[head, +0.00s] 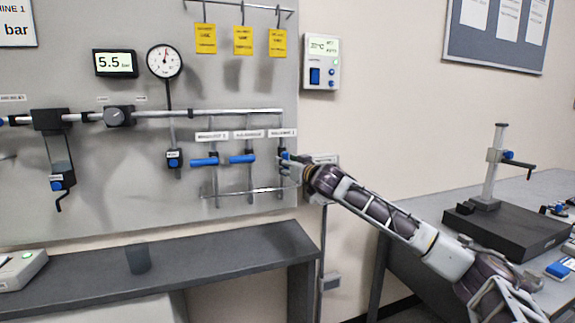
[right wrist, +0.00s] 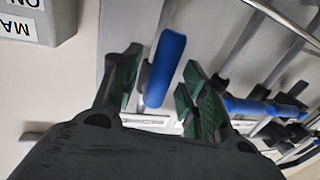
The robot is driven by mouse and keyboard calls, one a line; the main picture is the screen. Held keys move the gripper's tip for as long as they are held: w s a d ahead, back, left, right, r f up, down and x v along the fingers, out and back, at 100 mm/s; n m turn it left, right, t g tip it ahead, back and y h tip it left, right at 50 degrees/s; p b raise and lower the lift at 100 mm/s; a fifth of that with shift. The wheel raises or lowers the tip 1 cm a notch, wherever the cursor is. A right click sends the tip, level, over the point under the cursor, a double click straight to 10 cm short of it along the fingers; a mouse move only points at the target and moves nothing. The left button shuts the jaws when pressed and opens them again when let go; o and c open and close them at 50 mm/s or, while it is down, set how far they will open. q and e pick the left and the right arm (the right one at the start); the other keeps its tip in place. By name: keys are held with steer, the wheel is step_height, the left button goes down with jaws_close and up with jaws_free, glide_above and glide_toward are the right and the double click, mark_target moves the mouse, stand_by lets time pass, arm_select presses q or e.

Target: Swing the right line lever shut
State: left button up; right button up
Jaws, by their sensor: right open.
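The right line lever has a blue handle (right wrist: 165,68), seen large in the right wrist view. It lies roughly in line with the metal pipe behind it. My right gripper (right wrist: 162,64) is open, with one green-padded finger on each side of the handle. I cannot tell whether either finger touches it. In the head view my right gripper (head: 291,162) is at the rightmost drop pipe on the panel and hides most of this lever. My left gripper is not in view.
Two other blue levers, the left (head: 204,161) and the middle (head: 242,158), lie across their pipes nearby. A lower rail (head: 245,191) runs beneath. A gauge (head: 164,61) and a 5.5 bar display (head: 115,63) are above. A grey shelf (head: 215,255) stands below the panel.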

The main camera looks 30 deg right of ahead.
steer(key=shift+c, duration=0.2)
jaws_close()
stand_by(0.3)
